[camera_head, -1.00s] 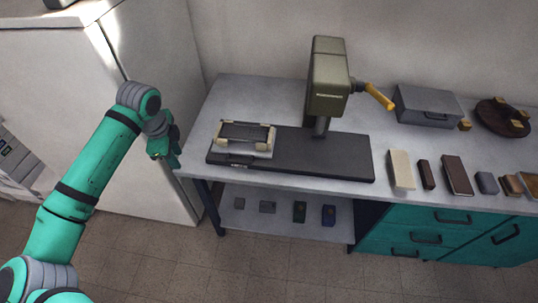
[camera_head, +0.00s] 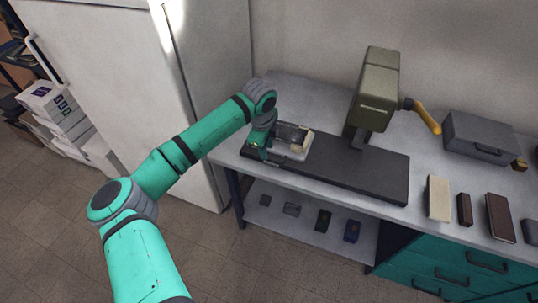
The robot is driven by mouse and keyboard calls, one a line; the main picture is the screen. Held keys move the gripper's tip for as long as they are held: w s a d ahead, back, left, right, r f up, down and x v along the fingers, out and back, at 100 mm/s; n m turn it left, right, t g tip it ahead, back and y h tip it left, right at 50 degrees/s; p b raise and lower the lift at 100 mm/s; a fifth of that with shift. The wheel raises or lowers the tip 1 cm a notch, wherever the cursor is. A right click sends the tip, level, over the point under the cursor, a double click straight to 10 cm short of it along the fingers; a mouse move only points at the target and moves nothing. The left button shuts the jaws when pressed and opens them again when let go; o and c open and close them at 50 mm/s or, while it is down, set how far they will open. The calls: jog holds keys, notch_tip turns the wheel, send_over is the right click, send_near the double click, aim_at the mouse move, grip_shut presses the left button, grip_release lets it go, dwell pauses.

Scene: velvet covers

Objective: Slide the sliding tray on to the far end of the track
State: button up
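The sliding tray (camera_head: 298,153) is a pale carriage with a dark middle and cream corner blocks. It sits at the left end of the long dark track (camera_head: 370,176) on the bench. My gripper (camera_head: 261,148) is at the tray's left side, overlapping its left edge in the picture. I cannot tell whether it touches the tray. My gripper and wrist hide the tray's left part. The fingers are too small and dark to show whether they are open or shut.
An olive press (camera_head: 374,95) with an orange handle (camera_head: 427,119) stands behind the track's middle. A grey box (camera_head: 480,139) is at the back right. A pale block (camera_head: 438,198) and several darker blocks lie right of the track. The track right of the tray is clear.

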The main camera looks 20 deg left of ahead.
jog(key=shift+w+f, duration=0.25)
jog(key=shift+f, duration=1)
jog(key=shift+w+f, duration=0.2)
jog(key=shift+f, duration=1.05)
grip_shut()
